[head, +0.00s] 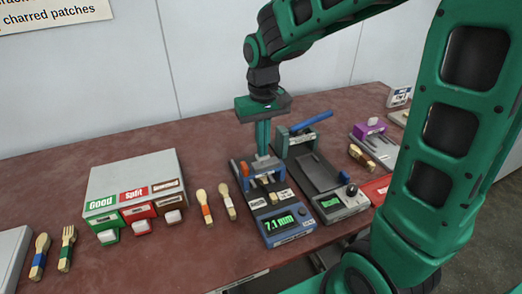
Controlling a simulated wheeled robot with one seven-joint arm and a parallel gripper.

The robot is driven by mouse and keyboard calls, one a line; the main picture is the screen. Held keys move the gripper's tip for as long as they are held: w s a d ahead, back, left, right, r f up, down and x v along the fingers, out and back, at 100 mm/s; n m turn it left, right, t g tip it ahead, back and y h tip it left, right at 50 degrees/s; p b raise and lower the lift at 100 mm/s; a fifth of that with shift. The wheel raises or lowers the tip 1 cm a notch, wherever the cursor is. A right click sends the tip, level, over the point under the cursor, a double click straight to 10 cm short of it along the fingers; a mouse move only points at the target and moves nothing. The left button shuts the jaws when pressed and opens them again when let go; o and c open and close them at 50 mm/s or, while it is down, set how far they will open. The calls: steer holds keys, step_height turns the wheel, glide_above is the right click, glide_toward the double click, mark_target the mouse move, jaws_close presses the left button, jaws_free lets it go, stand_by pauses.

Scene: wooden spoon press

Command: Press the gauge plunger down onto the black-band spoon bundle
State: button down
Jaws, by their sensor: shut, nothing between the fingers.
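My gripper (263,152) is shut and points straight down, with its green fingertips at the top of the gauge plunger. I cannot tell whether they touch it. The gauge (262,218) is a dark, narrow device with a blue frame and a blue front that reads 7.1 mm in green. The grey plunger head (262,163) shows just above the blue frame. Something wooden shows under the frame, small and partly hidden; I cannot make out a black band on it.
A grey box with Good and Split buttons (132,172) stands left. Wooden utensils (228,202) lie beside the gauge. A dark press with a blue lever (311,122) and a scale-like device (341,201) stand right. A purple-topped device (371,127) is farther right.

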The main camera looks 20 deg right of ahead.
steer(key=shift+r, duration=0.1)
step_height(320, 180, up, 7)
stand_by(1.1)
stand_by(0.3)
steer(key=s+d+f+m, duration=0.2)
steer(key=s+d+m, duration=0.1)
steer(key=s+d, duration=0.5)
steer(key=s+d+f+m, duration=0.3)
steer(key=s+d, duration=0.6)
steer(key=s, duration=0.6)
steer(key=shift+s+d+f, duration=0.2)
steer(key=shift+d+f, duration=0.05)
steer(key=shift+f, duration=0.1)
steer(key=shift+w+f, duration=0.25)
steer(key=shift+w, duration=0.4)
